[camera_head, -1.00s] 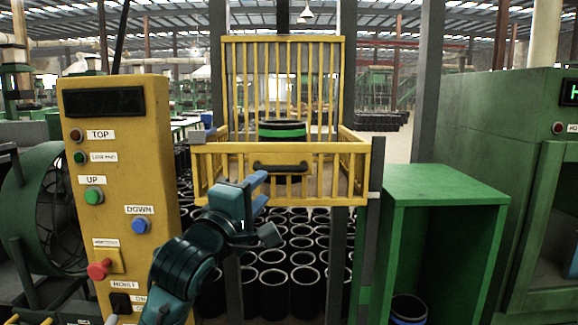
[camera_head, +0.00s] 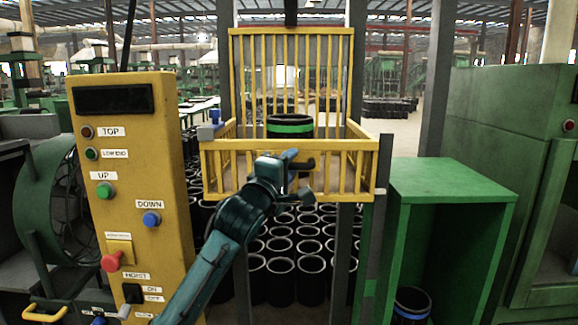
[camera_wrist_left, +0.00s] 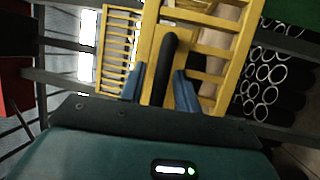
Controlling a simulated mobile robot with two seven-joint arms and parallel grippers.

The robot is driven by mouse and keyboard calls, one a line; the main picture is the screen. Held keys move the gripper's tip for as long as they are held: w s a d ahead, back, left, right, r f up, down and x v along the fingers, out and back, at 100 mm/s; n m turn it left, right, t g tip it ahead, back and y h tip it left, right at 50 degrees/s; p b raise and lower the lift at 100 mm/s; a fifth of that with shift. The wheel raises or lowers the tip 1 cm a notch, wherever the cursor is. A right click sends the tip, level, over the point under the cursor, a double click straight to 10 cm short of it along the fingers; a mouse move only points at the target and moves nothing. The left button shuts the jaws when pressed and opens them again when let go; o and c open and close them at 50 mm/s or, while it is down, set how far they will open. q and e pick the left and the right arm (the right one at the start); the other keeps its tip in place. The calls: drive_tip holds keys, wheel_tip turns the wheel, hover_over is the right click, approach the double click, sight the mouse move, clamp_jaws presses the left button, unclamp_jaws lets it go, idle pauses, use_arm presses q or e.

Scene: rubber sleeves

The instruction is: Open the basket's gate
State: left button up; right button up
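The yellow basket (camera_head: 360,144) stands at the centre of the head view, and its front gate (camera_head: 225,146) is upright and closed. A black handle (camera_wrist_left: 166,62) is on the gate's face; in the head view my gripper partly hides it. My left gripper (camera_head: 292,162) is at the handle. In the left wrist view the blue fingers of my left gripper (camera_wrist_left: 158,84) are apart, one on each side of the handle, with a gap visible. A black sleeve with a green band (camera_head: 290,126) stands inside the basket. My right gripper is not in view.
A yellow control panel (camera_head: 130,180) with buttons stands left of my left arm. A green open-fronted cabinet (camera_head: 450,180) stands at the right with a sleeve (camera_head: 411,303) in it. Several black sleeves (camera_head: 282,268) stand on the floor below the basket.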

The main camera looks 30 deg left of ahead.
use_arm(q)
clamp_jaws()
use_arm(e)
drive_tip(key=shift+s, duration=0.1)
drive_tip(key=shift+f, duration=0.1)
